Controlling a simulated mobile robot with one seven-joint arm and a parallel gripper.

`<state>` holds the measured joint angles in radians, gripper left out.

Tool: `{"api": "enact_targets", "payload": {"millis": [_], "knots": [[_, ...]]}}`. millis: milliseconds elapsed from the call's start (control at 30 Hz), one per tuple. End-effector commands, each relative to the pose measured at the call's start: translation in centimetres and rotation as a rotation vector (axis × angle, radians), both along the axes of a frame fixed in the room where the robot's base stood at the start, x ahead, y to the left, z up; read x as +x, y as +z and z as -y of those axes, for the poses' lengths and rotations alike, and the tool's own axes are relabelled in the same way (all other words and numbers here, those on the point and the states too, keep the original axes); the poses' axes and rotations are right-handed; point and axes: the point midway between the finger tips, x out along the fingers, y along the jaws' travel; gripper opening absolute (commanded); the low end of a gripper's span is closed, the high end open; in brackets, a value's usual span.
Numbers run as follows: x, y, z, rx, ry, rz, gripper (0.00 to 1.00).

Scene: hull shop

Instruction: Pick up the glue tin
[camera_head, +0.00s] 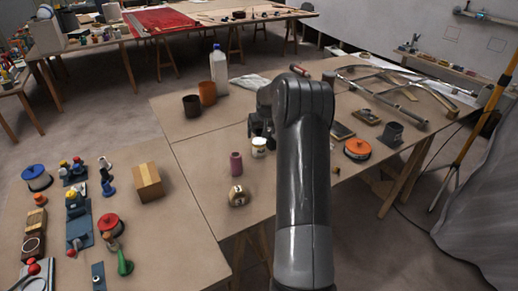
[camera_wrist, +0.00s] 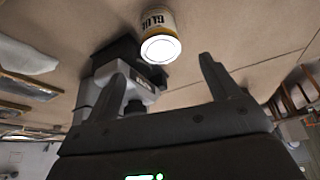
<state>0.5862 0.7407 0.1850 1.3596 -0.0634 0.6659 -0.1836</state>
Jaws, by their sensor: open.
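The glue tin (camera_head: 258,147) is a small white and yellow can standing upright on the near part of the brown table, just left of my arm. In the wrist view the tin (camera_wrist: 160,25) shows its label upside down and a bright round white end. My gripper (camera_wrist: 162,66) is open and empty. The tin lies beyond its fingertips, roughly in line with the gap, and is not between the fingers. In the head view my arm hides most of the gripper.
A mauve bottle (camera_head: 236,164) stands close left of the tin, with a brass-coloured round item (camera_head: 238,196) nearer the front edge. Dark and orange-brown cups (camera_head: 207,93) and a white jug (camera_head: 219,70) stand behind. An orange-topped disc (camera_head: 357,149) lies right of my arm.

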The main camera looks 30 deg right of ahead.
Motion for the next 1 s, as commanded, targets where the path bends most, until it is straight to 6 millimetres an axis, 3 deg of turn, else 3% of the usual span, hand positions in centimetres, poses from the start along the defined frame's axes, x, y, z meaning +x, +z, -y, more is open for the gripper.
{"api": "enact_targets", "payload": {"millis": [300,567,833,1000], "knots": [[1.6,-4.3,0.5,0.002,-0.001,-0.002,0.81],[2.1,-5.7,0.6,0.001,-0.001,-0.001,0.81],[2.9,-9.3,0.7,0.002,-0.001,-0.002,0.81],[3.4,-10.3,0.8,0.001,-0.002,-0.001,0.81]]}}
